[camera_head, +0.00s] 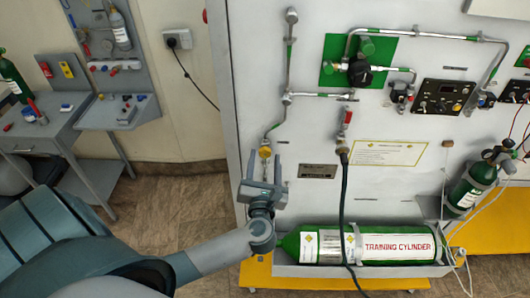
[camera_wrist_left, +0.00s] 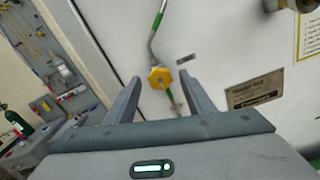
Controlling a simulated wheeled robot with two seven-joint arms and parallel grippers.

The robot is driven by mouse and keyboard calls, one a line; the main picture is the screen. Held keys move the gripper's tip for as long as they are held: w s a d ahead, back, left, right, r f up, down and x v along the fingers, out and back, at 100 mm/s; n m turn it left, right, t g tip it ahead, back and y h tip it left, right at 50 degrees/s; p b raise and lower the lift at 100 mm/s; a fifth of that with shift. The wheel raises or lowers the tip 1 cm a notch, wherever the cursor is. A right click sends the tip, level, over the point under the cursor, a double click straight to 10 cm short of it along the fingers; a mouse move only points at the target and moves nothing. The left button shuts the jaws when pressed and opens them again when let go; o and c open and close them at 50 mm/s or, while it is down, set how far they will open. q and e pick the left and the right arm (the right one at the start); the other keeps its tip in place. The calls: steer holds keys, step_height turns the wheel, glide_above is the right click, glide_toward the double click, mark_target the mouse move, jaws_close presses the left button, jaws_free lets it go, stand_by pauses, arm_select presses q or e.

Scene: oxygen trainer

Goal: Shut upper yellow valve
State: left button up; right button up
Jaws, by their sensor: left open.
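The upper yellow valve (camera_head: 265,152) is a small yellow knob on a thin pipe at the left side of the white panel. In the left wrist view the yellow knob (camera_wrist_left: 160,77) shows between and beyond the two fingers, with clear panel around it. My left gripper (camera_head: 264,160) is open, its fingers pointing up toward the knob from just below. In the left wrist view the fingers of my left gripper (camera_wrist_left: 158,90) stand apart on either side of the knob and do not visibly touch it. My right gripper does not show.
A green training cylinder (camera_head: 390,246) lies in a tray at the panel's foot. A dark hose (camera_head: 343,200) hangs right of my gripper from a red-handled valve (camera_head: 347,118). A small label plate (camera_head: 318,171) is nearby. A grey side table (camera_head: 50,135) stands at left.

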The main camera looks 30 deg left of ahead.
arm_select(q)
steer(key=shift+x, duration=0.8)
steer(key=c, duration=1.1)
steer(key=shift+o, duration=0.2)
steer(key=shift+p, duration=0.35)
